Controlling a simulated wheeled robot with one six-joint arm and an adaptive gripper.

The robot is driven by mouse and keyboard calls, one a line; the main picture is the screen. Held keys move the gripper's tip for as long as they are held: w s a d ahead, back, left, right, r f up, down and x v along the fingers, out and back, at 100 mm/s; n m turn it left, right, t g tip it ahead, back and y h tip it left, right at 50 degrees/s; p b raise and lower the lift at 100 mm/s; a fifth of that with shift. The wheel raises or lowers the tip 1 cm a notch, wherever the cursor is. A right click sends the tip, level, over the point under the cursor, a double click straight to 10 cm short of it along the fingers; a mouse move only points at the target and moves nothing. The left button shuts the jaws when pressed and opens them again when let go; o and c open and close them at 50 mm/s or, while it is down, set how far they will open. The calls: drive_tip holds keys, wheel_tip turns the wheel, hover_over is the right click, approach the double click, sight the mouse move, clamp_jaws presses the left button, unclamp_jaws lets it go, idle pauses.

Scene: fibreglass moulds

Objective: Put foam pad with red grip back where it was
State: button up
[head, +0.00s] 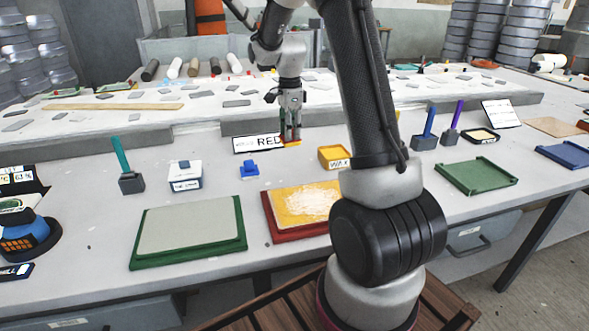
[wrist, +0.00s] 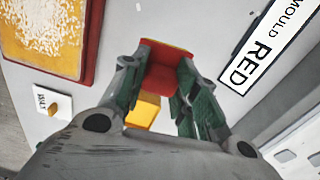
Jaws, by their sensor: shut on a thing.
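My gripper (head: 290,130) is shut on the foam pad with the red grip (wrist: 164,72), whose red part shows between the green fingers in the wrist view. In the head view a small yellow-orange edge of the pad (head: 291,143) shows under the fingers. It is low over the worktable, beside the right end of the white RED sign (head: 258,143); I cannot tell whether it touches the table. The sign also shows in the wrist view (wrist: 258,50). A yellow block (wrist: 143,110) shows past the fingers; whether it belongs to the pad is unclear.
A yellow labelled box (head: 334,157) stands just right of my gripper. A red tray with a yellow slab (head: 269,222) lies in front, partly behind my arm. A blue-handled block (head: 249,171) stands front left. A raised shelf (head: 130,140) runs behind.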

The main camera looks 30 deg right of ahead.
drive_tip(key=shift+m, duration=0.4)
drive_tip(key=shift+f, duration=0.35)
wheel_tip(320, 180, down, 9)
drive_tip(key=shift+f, duration=0.15)
drive_tip(key=shift+f, duration=0.15)
drive_tip(key=o, duration=1)
drive_tip(key=shift+c, duration=0.2)
